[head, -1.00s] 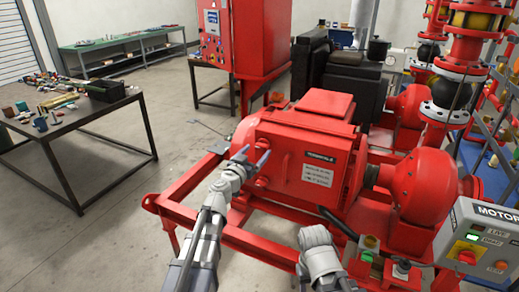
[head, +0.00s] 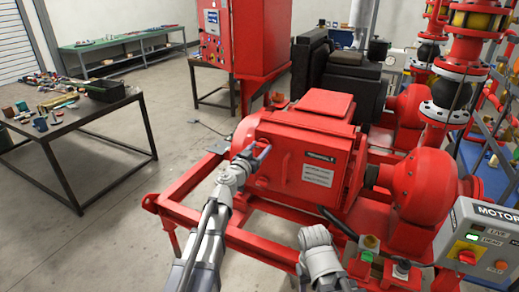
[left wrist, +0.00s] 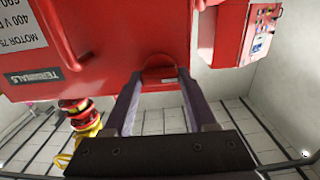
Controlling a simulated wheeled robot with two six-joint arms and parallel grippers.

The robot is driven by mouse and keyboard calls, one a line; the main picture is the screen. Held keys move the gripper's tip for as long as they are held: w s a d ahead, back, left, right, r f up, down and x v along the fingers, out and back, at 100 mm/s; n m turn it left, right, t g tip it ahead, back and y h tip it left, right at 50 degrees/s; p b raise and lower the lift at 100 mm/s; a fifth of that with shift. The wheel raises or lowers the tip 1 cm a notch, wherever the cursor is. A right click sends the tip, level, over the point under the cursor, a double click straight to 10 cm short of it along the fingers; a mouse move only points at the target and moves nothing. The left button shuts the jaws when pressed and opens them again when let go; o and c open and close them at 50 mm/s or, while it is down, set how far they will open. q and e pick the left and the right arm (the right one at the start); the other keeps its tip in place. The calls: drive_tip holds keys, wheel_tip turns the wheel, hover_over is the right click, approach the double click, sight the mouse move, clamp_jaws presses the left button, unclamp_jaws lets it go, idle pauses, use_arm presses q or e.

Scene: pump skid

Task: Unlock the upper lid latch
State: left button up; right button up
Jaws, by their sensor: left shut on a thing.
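The red terminal box (head: 290,165) sits on the pump skid, its lid facing me with a handle and labels. My left gripper (head: 258,153) is at the upper left edge of the lid, shut on the upper lid latch. In the left wrist view the red rounded latch (left wrist: 160,72) lies between the tips of the two fingers of the left gripper (left wrist: 160,88). In the head view the fingers mostly hide this latch. A lower red latch (head: 262,182) shows below the gripper. My right arm shows at the bottom, but its gripper cannot be made out.
The red skid frame (head: 200,215) runs below the box. A grey motor control panel (head: 480,240) with switches stands at lower right. A red cabinet (head: 245,45) stands behind. A dark workbench (head: 70,127) with small items is at left. Open floor lies between bench and skid.

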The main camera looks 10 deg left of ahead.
use_arm(q)
drive_tip(key=c, duration=0.4)
drive_tip(key=shift+n, duration=0.4)
drive_tip(key=n, duration=0.6)
drive_tip(key=shift+n, duration=0.3)
drive_tip(key=n, duration=1)
drive_tip(key=shift+a, duration=0.1)
drive_tip(key=shift+n, duration=0.4)
